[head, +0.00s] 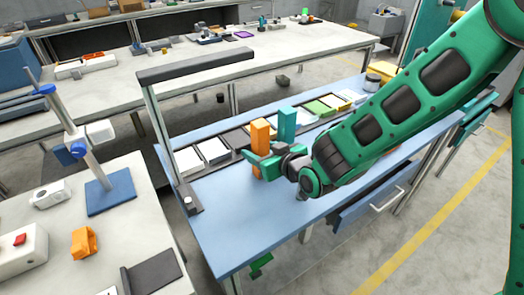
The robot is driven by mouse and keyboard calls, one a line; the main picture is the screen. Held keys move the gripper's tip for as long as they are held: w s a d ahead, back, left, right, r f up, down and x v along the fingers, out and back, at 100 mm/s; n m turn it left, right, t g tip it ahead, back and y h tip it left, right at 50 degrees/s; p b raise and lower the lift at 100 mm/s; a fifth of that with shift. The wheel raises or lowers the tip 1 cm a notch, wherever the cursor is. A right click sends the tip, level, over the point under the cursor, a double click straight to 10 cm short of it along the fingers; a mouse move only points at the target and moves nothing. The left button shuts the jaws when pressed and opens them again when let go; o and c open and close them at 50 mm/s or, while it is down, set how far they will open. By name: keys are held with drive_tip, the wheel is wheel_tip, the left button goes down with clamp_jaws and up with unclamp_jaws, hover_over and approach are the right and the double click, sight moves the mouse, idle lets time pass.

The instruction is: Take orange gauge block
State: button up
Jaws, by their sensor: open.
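The orange gauge block (260,133) stands upright on the blue-topped table (250,215), a tall plain block. A teal block (287,124) of similar shape stands just to its right. My gripper (262,160) is open at the lower part of the orange block. One green finger shows at the block's left side, and the wrist is to its right. The fingers overlap the block in the picture; I cannot tell whether they touch it. Part of the block's lower right side is hidden by the gripper.
A row of trays with white, green and yellow cards (317,107) runs behind the blocks. A dark-topped frame (195,66) rises at the left. My arm covers the table's right side. The table's front left is clear. An orange tape dispenser-like object (84,243) lies on the left bench.

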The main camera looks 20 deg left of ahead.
sight(254, 147)
drive_tip(key=shift+x, duration=1.5)
drive_tip(key=shift+a, duration=0.1)
drive_tip(key=c, duration=1.3)
drive_tip(key=shift+o, duration=0.2)
drive_tip(key=shift+r, duration=0.15)
